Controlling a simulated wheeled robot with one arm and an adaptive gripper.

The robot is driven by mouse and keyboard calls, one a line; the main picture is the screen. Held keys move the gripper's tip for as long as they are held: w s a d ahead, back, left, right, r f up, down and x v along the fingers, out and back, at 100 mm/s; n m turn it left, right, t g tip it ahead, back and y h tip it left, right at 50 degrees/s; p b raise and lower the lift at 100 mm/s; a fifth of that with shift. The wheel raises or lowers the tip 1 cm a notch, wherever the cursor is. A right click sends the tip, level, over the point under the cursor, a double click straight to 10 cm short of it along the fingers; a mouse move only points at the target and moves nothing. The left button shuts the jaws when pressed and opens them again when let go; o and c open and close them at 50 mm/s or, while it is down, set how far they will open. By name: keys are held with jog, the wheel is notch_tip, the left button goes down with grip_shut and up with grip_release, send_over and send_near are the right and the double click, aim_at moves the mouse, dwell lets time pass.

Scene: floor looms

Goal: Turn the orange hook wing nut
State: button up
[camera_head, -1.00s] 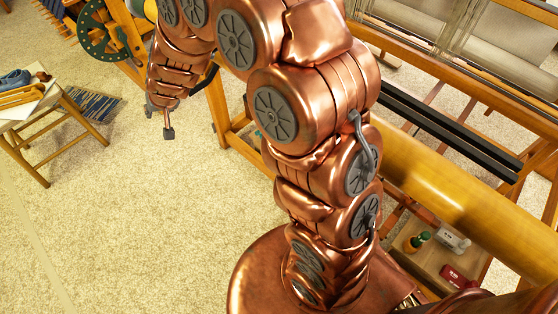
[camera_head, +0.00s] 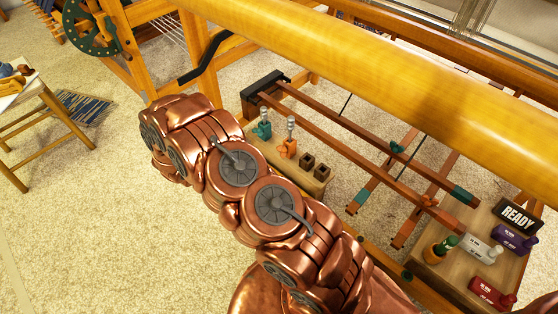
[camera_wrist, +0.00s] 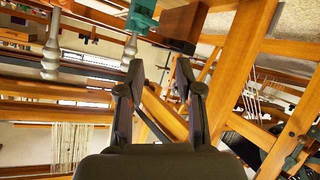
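In the head view, an orange wing-shaped piece (camera_head: 289,147) with a silver upright top stands on a wooden block (camera_head: 312,185). A similar teal piece (camera_head: 262,129) with a silver top is to its left. A smaller orange piece (camera_head: 429,201) sits on a wooden bar farther right. My gripper (camera_wrist: 157,75) shows in the wrist view with its two fingers apart and nothing between them. My arm hides it in the head view. Ahead of the fingers are a teal part (camera_wrist: 142,15) and a brown block (camera_wrist: 183,26). No orange wing piece is clear in the wrist view.
Two dark square sockets (camera_head: 314,167) are beside the orange piece. A thick yellow beam (camera_head: 400,70) crosses above. Long wooden bars (camera_head: 360,150) run right. A shelf holds a READY sign (camera_head: 518,215) and labelled blocks (camera_head: 492,292). Carpet at left is mostly clear.

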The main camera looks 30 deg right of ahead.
jog(key=s+d+f+g+h+b, duration=0.1)
jog(key=s+d+f+h+b, duration=0.2)
jog(key=s+d+f, duration=0.15)
jog(key=g+h+b, duration=0.2)
jog(key=h, duration=0.2)
send_near(283, 150)
jog(key=b+x, duration=0.2)
jog(key=x, duration=0.6)
jog(key=shift+w+f+b, duration=0.2)
jog(key=shift+b, duration=0.15)
jog(key=shift+d, duration=0.15)
grip_shut()
